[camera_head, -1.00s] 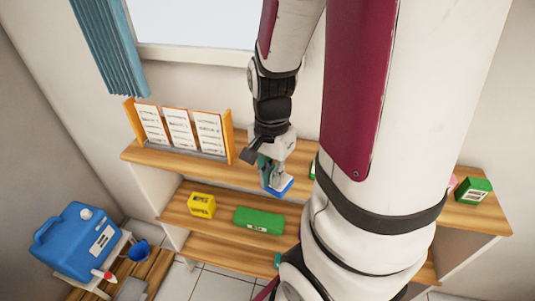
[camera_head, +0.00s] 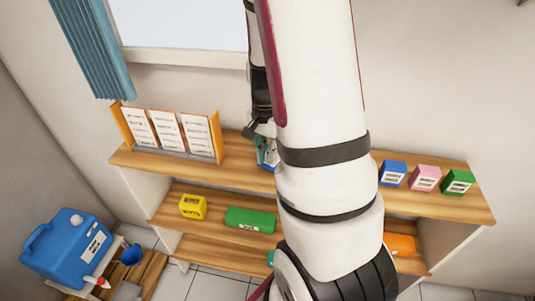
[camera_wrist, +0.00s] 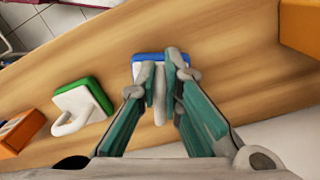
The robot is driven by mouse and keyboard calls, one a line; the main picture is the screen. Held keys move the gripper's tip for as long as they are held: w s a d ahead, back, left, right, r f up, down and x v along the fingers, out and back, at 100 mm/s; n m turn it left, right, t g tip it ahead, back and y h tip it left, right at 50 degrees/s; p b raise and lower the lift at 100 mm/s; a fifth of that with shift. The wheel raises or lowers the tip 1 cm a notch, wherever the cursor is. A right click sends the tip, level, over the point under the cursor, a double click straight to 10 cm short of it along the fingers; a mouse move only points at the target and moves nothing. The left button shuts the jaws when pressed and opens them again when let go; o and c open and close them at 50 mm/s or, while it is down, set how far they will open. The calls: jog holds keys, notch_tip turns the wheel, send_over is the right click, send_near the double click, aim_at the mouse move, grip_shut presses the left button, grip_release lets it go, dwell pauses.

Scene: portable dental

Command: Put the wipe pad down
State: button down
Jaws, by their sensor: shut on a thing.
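The wipe pad, a blue block with a white handle, is between my fingertips in the wrist view (camera_wrist: 148,57). My gripper (camera_wrist: 162,80) is shut on its handle. The pad is over the wooden top shelf (camera_wrist: 215,35); I cannot tell whether it touches the wood. In the head view my gripper (camera_head: 264,148) is at the top shelf, partly hidden behind my arm. A similar green pad with a white handle (camera_wrist: 84,107) stands on the shelf to the left in the wrist view.
An orange holder with white cards (camera_head: 170,135) stands on the shelf's left. Blue (camera_head: 392,173), pink (camera_head: 425,178) and green (camera_head: 458,182) boxes stand at its right. The lower shelf holds a yellow box (camera_head: 193,207) and a green box (camera_head: 250,219).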

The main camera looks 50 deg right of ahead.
jog(key=shift+f, duration=0.3)
jog(key=c, duration=1.8)
grip_release()
jog(key=shift+o, duration=0.2)
jog(key=shift+r, duration=0.1)
notch_tip(320, 180, up, 12)
jog(key=s+a+r+n+t, duration=0.3)
jog(key=a+r+n, duration=0.3)
jog(key=a, duration=0.5)
jog(key=s+a+r+n+t, duration=0.3)
jog(key=s+a+r+n, duration=0.2)
jog(key=a+n, duration=0.5)
jog(key=shift+a+r+b, duration=0.45)
jog(key=shift+a+r, duration=0.2)
jog(key=shift+a, duration=0.15)
